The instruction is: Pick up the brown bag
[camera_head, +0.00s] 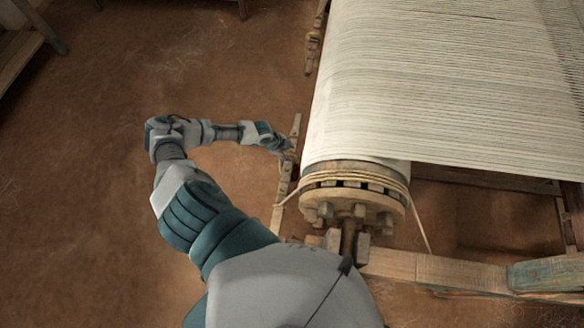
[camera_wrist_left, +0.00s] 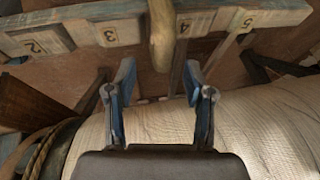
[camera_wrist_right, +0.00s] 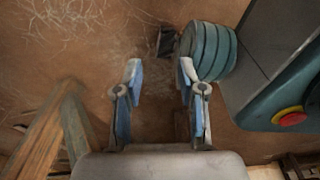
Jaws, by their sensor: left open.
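I do not see a brown bag in any view. My left gripper (camera_head: 286,147) is at the left side of the loom, by a narrow wooden rail and close to the white cloth roll. In the left wrist view the left gripper (camera_wrist_left: 158,72) has its blue fingers apart with nothing held between them. A rounded wooden bar (camera_wrist_left: 162,35) is just ahead of the fingertips. My right gripper (camera_wrist_right: 159,72) is outside the head view. In the right wrist view its fingers are apart and empty, over brown floor.
The loom's white threads (camera_head: 440,80) wind on a roller with a wooden end wheel (camera_head: 352,200). A numbered wooden beam (camera_wrist_left: 75,30) crosses ahead of the left gripper. A wooden post (camera_wrist_right: 45,135) stands left of the right gripper. Open floor (camera_head: 90,180) lies left of the loom.

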